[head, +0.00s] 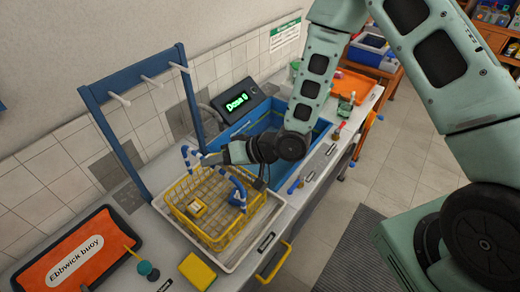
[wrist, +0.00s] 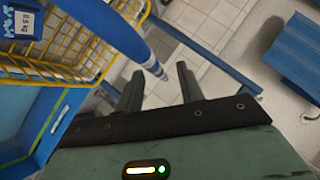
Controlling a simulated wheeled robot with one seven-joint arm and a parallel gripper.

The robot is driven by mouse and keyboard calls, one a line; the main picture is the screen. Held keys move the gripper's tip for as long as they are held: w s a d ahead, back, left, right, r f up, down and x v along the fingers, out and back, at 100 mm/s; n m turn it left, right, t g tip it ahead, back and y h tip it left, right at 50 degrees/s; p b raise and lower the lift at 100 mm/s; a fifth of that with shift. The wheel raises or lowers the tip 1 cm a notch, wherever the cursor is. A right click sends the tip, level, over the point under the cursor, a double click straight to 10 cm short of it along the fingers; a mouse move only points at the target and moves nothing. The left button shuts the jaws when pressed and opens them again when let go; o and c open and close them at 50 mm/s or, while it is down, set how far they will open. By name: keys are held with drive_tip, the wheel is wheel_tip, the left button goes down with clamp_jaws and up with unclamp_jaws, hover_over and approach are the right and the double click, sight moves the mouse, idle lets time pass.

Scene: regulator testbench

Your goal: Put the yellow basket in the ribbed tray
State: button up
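The yellow wire basket (head: 222,240) has two raised blue-and-white handles and is over the pale tray (head: 262,232) on the counter. The tray's rim shows at the basket's right and front; I cannot tell whether the basket rests on its floor, and ribs are not clear. My gripper (head: 207,158) is at the basket's far side, close to the far handle (head: 187,158). In the wrist view, my gripper (wrist: 160,82) has its fingers apart, with a blue bar beyond and partly between them. The basket's wire side (wrist: 80,68) is at upper left. No grasp shows.
A blue frame with white pegs (head: 125,78) stands behind on the left. A blue basin (head: 263,122) is behind my gripper. A yellow sponge (head: 197,271) and an orange board (head: 72,252) lie nearer.

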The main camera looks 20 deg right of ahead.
drive_tip(key=p+v, duration=0.4)
drive_tip(key=v, duration=1)
drive_tip(key=shift+r+p, duration=0.3)
drive_tip(key=shift+s+d, duration=0.1)
drive_tip(key=shift+f, duration=0.1)
